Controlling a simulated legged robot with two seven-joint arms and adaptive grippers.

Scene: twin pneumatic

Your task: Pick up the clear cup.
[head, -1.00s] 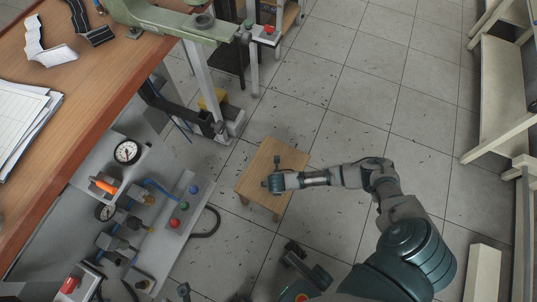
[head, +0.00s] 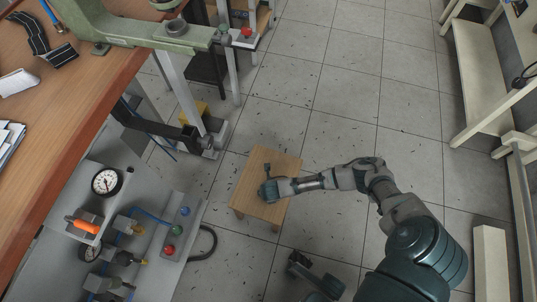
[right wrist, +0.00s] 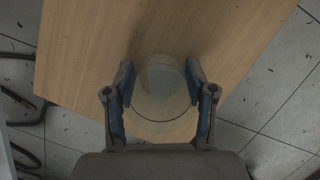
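The clear cup (right wrist: 160,92) is a see-through round vessel at the middle of the right wrist view, with the wood top of a small stool (right wrist: 80,70) behind it. My right gripper (right wrist: 161,72) has one blue-padded finger on each side of the cup. The fingers lie very close to its sides; I cannot tell whether they press on it. In the head view my right gripper (head: 268,189) is over the stool (head: 278,161), and I cannot make out the cup there.
A workbench (head: 85,75) with a green press frame (head: 130,30) stands at the left. A pneumatic panel (head: 160,215) with gauges and buttons is below it. Pale racks (head: 480,70) stand at the right. The tiled floor (head: 340,90) beyond the stool is mostly clear.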

